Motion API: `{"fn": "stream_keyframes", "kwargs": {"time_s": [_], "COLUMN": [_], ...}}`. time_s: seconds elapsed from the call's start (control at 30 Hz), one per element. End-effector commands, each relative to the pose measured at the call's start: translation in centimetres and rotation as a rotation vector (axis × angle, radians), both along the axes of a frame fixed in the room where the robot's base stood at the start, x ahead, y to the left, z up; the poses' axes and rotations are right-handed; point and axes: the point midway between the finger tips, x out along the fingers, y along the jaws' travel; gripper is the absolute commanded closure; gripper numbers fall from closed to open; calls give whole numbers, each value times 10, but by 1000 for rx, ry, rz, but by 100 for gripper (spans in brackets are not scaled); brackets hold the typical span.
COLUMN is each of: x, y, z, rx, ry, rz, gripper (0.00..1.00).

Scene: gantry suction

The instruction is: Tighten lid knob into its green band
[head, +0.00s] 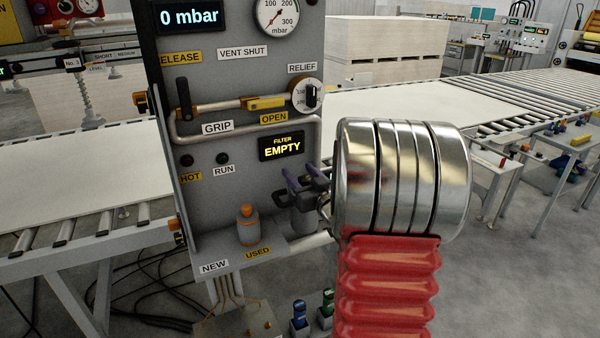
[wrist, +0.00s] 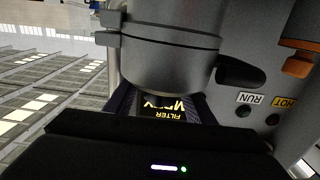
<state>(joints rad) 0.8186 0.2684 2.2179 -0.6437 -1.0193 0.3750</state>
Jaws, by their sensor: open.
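My gripper (head: 303,181) is in front of the panel's lower right, beside the grey filter housing (head: 304,222). In the wrist view its purple fingers (wrist: 162,104) are apart, with the FILTER label showing between them. The housing (wrist: 165,60) is large and close in the wrist view, with a clamp-like collar. A black knob (wrist: 240,77), possibly the lid knob, sticks out at its side, outside the fingers; a black part also shows left of the housing in the head view (head: 282,198). I cannot see a green band. My arm hides the housing's right side.
The grey panel (head: 245,60) carries a "0 mbar" display, gauge, pipe and valve lever (head: 265,103). The filter display (head: 282,147) reads EMPTY. An orange-capped grey canister (head: 248,226) stands on the ledge marked NEW and USED. Roller conveyors (head: 500,95) lie on both sides.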

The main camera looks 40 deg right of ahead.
Motion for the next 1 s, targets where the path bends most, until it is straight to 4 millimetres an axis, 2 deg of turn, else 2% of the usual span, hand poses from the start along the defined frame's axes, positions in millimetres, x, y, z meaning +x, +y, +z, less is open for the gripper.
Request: {"fn": "stream_keyframes", "kwargs": {"time_s": [0.13, 0.4, 1.0], "x": [8, 8, 7], "y": [-1, -2, -2], "z": [0, 0, 0], "rx": [0, 0, 0], "ry": [0, 0, 0], "rz": [2, 1, 1], "gripper": [51, 51, 92]}}
